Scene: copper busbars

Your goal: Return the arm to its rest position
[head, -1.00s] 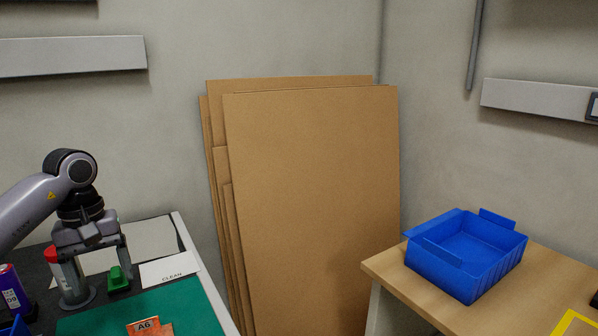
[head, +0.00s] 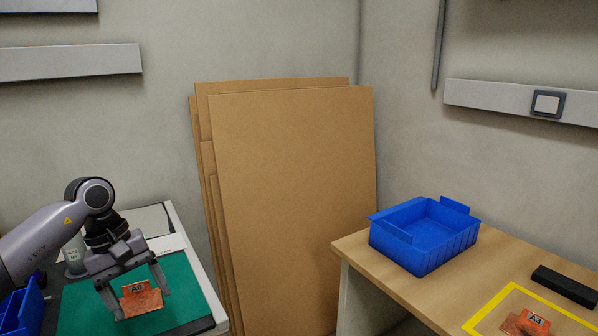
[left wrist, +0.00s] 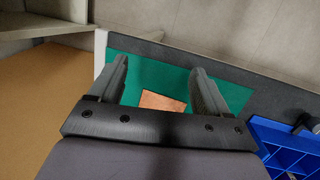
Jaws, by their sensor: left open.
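My left gripper (head: 142,304) is open at the lower left of the head view, pointing down over the green mat (head: 187,290). A copper piece with an A6 label (head: 141,298) shows between its fingers; the piece also shows on the mat in the left wrist view (left wrist: 163,101). The fingers (left wrist: 160,75) are wide apart there, with nothing gripped. Whether the copper piece lies well below the fingertips is hard to tell. My right gripper is not in view.
A grey holder (head: 75,262) stands behind my left gripper, beside a white card (head: 168,243). A blue divided bin (left wrist: 290,150) is near the mat. Cardboard sheets (head: 290,200) lean on the wall. The right table (head: 365,270) carries a blue bin (head: 425,240), an A3 copper piece (head: 530,322) and a black bar (head: 565,284).

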